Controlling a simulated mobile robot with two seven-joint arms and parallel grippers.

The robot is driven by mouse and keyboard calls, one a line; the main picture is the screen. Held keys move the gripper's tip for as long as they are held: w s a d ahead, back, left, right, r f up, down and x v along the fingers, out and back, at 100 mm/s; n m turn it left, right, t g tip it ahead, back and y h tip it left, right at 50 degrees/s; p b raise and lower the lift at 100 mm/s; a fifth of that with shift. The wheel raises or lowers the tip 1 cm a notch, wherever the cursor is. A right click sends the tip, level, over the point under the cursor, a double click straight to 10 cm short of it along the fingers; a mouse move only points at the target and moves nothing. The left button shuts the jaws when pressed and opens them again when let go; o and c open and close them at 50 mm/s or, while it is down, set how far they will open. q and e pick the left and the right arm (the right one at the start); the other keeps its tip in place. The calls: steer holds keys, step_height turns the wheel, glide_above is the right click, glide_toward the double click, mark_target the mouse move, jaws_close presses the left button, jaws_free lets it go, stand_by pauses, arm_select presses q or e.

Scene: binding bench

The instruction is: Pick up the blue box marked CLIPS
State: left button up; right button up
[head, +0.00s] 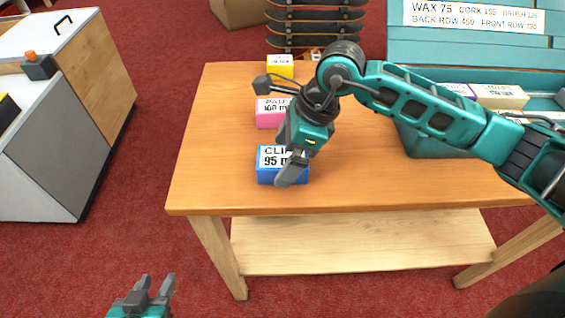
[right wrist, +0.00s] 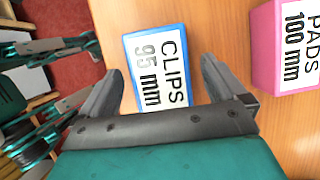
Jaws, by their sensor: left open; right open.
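The blue box marked CLIPS 95 mm (head: 267,176) sits on the wooden table near its front edge. It also shows in the right wrist view (right wrist: 160,70), between the fingers' line. My right gripper (head: 293,167) is over the box, its fingers partly hiding the box's right side in the head view. In the right wrist view my right gripper (right wrist: 160,82) is open, one finger on either side of the box, with no grip on it. My left gripper (head: 157,287) is open and empty, low at the left, over the red floor.
A pink PADS box (head: 268,117) stands behind the blue box and shows beside it in the wrist view (right wrist: 285,45). A yellow box (head: 280,66) is farther back. A teal bin (head: 430,145) stands on the right. The table's left front (head: 205,185) is clear.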

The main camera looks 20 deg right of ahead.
steer(key=shift+c, duration=0.2)
steer(key=c, duration=1.2)
